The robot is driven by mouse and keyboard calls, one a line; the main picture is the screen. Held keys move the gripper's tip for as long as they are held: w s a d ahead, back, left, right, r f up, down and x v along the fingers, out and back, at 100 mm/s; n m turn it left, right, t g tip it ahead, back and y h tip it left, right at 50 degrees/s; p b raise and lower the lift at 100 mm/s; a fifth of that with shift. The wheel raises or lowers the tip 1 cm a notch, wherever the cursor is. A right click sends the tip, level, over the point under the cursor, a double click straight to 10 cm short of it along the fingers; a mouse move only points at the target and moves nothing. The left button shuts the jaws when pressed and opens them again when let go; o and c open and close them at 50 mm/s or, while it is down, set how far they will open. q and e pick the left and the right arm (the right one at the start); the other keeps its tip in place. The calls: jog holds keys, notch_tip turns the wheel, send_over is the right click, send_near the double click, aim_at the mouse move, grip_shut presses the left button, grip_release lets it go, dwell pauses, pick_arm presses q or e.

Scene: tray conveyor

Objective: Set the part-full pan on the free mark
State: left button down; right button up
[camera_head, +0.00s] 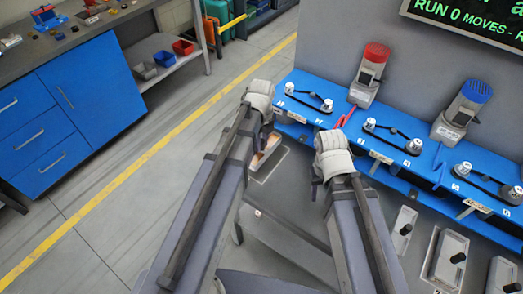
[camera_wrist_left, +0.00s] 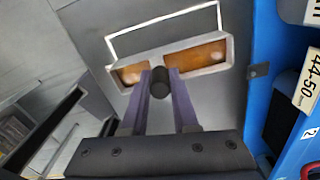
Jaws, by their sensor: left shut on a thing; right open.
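The part-full pan (camera_wrist_left: 226,66) is grey-walled with amber-brown contents. It shows in the left wrist view, and partly in the head view (camera_head: 260,160) below my left gripper. My left gripper (camera_wrist_left: 160,88) is shut on its black knob. A white rectangular outline (camera_wrist_left: 150,28) on a dark surface shows partly behind the pan, which covers its near part. I cannot tell whether the pan touches that surface. In the head view my left wrist hides most of my left gripper (camera_head: 266,140). My right gripper (camera_head: 317,185) is open, with its fingers mostly hidden.
Several grey pans with black knobs (camera_head: 448,258) stand at lower right. A blue bench (camera_head: 385,150) with belt-and-pulley units runs along the right. A blue cabinet (camera_head: 75,110) stands at left beyond a yellow floor line. A blue edge with a "44-50" label (camera_wrist_left: 308,82) lies close at right.

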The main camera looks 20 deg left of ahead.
pick_arm(q)
notch_tip(320, 180, down, 3)
jog(key=shift+f+b, duration=0.1)
jog(key=shift+b, duration=1.05)
pick_arm(e)
notch_tip(320, 180, down, 3)
jog(key=shift+f, duration=0.1)
pick_arm(q)
jog(key=shift+r, duration=0.2)
pick_arm(e)
jog(key=shift+r, duration=0.2)
pick_arm(q)
jog(key=shift+f, duration=0.15)
pick_arm(e)
jog(key=shift+f, duration=0.15)
pick_arm(q)
jog(key=c, duration=0.7)
grip_release()
